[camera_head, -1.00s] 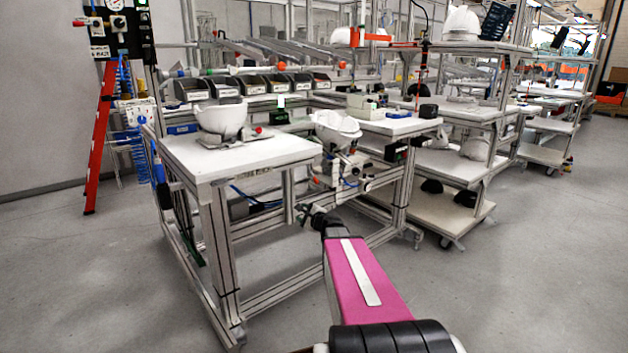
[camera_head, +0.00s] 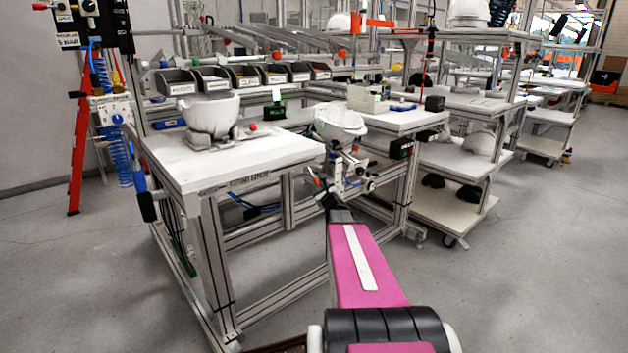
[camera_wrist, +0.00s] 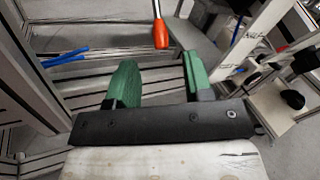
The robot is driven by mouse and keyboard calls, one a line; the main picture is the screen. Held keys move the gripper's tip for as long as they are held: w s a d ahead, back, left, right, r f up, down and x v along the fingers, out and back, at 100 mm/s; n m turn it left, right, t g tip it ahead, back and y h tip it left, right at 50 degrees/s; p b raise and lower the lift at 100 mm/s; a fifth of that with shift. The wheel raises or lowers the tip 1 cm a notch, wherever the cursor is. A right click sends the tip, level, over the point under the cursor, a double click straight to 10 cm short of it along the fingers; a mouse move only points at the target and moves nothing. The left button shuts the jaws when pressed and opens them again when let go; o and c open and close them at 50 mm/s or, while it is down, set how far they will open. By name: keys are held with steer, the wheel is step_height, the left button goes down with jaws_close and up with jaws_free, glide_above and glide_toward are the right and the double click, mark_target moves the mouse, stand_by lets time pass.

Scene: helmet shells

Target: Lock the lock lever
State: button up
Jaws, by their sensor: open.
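A lever with an orange-red grip (camera_wrist: 161,34) on a metal rod shows at the top of the wrist view, which I take for the lock lever. My gripper (camera_wrist: 160,74) has its two green fingers apart with nothing between them. The grip lies beyond the fingertips, in line with the gap; I see no contact. In the head view my gripper (camera_head: 325,192) is small, just below the metal fixture (camera_head: 352,172) that carries a white helmet shell (camera_head: 340,122). The lever is too small there to make out surely.
A white-topped table (camera_head: 230,160) with another helmet shell (camera_head: 208,112) stands left of my arm. Aluminium frame posts and bars are close around the fixture. A wheeled shelf rack (camera_head: 455,200) stands to the right. The floor (camera_head: 520,280) at right front is clear.

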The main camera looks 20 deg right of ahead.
mark_target(315, 179)
steer(key=w, duration=1)
steer(key=shift+d, duration=0.3)
steer(key=shift+s, duration=0.1)
jaws_close()
